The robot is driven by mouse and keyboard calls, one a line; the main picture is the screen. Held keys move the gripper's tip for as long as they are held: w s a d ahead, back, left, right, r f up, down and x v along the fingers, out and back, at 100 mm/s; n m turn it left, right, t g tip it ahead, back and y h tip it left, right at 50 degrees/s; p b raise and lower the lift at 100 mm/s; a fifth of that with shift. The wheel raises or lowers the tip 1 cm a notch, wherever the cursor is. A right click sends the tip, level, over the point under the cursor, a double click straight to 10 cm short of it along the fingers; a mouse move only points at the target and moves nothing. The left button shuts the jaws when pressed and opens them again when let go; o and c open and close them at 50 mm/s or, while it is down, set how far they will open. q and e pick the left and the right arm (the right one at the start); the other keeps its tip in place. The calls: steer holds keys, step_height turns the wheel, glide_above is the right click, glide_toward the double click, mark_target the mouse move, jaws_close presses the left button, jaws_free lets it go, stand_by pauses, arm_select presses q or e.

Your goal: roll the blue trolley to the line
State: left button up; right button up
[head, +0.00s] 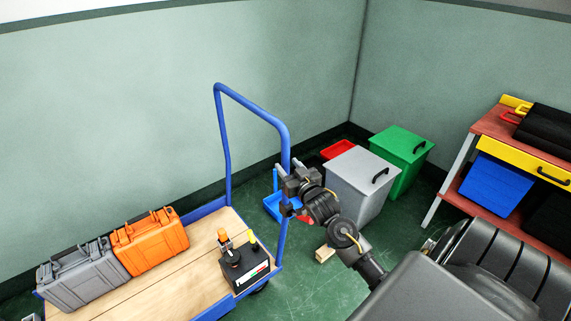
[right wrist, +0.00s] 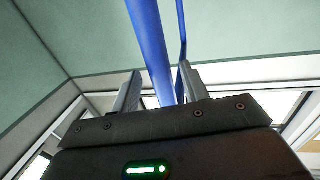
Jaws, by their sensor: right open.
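The blue trolley (head: 222,214) stands at the left with a wooden deck and a tall blue push handle (head: 227,150). My right gripper (head: 286,172) is at the handle's right upright. Its fingers are open, one on each side of the blue bar in the picture. In the right wrist view the blue bar (right wrist: 150,45) runs between the two fingertips (right wrist: 158,85); I cannot tell whether either touches it. The handle's other upright shows farther right there. My left gripper is out of view. I see no line on the floor.
A grey case (head: 83,281), an orange case (head: 150,243) and a black battery-like box (head: 245,268) sit on the deck. Grey (head: 357,187) and green (head: 402,160) bins stand right of the handle. A wooden block (head: 324,254) lies on the floor. A workbench (head: 498,124) is at right.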

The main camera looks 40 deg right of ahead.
steer(key=shift+x, duration=1.25)
jaws_close()
